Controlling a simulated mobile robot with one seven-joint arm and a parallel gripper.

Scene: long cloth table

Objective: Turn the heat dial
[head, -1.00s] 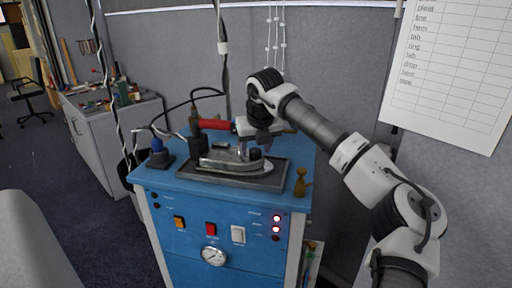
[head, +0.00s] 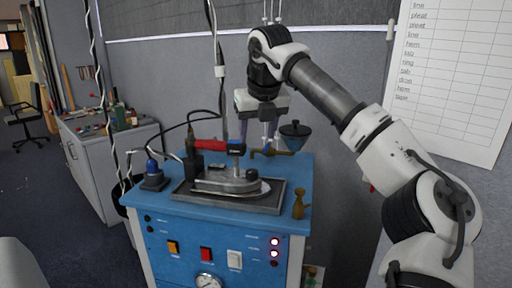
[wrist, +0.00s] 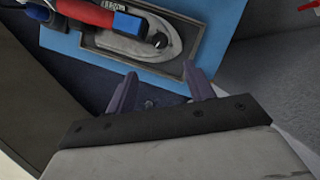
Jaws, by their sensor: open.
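An iron (head: 228,182) with a red handle (head: 208,144) rests in a dark tray (head: 264,203) on top of a blue cabinet. A small dark round knob (head: 252,175), which looks like the heat dial, sits on the iron's upper face. It also shows in the wrist view (wrist: 159,41) with a pale mark on it. My gripper (head: 269,140) is open and empty, raised above and behind the iron, apart from it. In the wrist view my two fingers (wrist: 162,90) point toward the blue top beside the tray, short of the knob.
The blue cabinet (head: 190,226) has switches, lit red lamps and a gauge (head: 208,282) on its front. A small brass figure (head: 299,205) stands at its right edge. A cable loops behind the iron.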

